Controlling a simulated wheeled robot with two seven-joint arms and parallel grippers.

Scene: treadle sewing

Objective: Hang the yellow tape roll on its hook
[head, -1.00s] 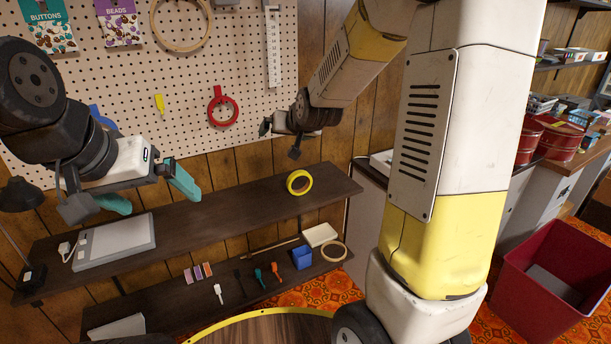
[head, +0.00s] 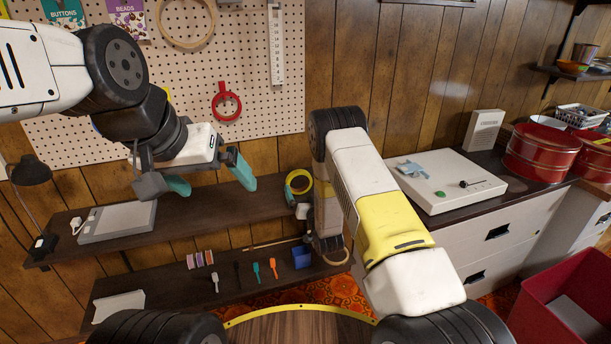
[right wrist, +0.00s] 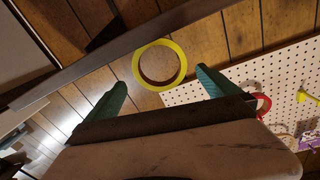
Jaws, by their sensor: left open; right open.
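The yellow tape roll (head: 306,180) stands upright on the upper shelf in the head view, partly hidden by my right gripper (head: 298,192). In the right wrist view the yellow tape roll (right wrist: 178,48) shows as a full ring just beyond and between the fingertips of my right gripper (right wrist: 160,78), which is open and empty. A small yellow hook (right wrist: 302,97) sticks out of the pegboard at the right of the wrist view; in the head view my left arm hides it. My left gripper (head: 210,180) is open and empty, in front of the pegboard's lower part.
A red tape roll (head: 227,107) hangs on the pegboard (head: 255,70). The upper shelf (head: 215,222) carries a grey flat device (head: 117,222) at its left. Small tools and a blue box (head: 301,257) are on the lower shelf. A cabinet with a white device (head: 450,182) stands at right.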

